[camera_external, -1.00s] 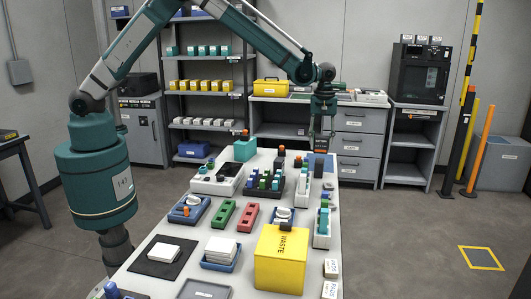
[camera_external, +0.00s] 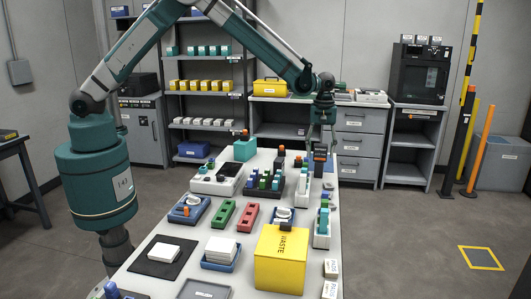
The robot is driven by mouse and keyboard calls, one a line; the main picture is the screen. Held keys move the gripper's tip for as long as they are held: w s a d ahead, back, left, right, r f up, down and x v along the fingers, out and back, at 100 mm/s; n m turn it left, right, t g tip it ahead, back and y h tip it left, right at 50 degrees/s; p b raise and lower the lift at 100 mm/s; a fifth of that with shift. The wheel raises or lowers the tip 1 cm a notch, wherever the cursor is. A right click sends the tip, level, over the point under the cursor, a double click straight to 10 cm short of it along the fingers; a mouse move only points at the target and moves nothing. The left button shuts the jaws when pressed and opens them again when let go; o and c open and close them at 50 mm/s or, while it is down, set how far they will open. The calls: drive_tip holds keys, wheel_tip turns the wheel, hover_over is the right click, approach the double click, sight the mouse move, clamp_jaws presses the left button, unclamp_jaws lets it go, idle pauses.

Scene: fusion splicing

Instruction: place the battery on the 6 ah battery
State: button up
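My gripper (camera_external: 321,143) points down over the far right end of the long table. A small dark block (camera_external: 320,156), perhaps a battery, shows right at its fingertips. At this size I cannot tell which of these is the battery and which is the 6 Ah battery, nor whether the fingers are closed on the upper block. The fingertips are too small to read.
The table holds trays of coloured blocks (camera_external: 263,182), a white rack (camera_external: 303,187), a teal box (camera_external: 245,149) and a yellow waste bin (camera_external: 281,262). A grey drawer cabinet (camera_external: 361,148) stands behind the table.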

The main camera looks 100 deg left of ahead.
sight(321, 145)
drive_tip(key=shift+r, duration=0.15)
wheel_tip(321, 145, up, 12)
drive_tip(key=shift+r, duration=0.1)
idle(0.9)
idle(0.5)
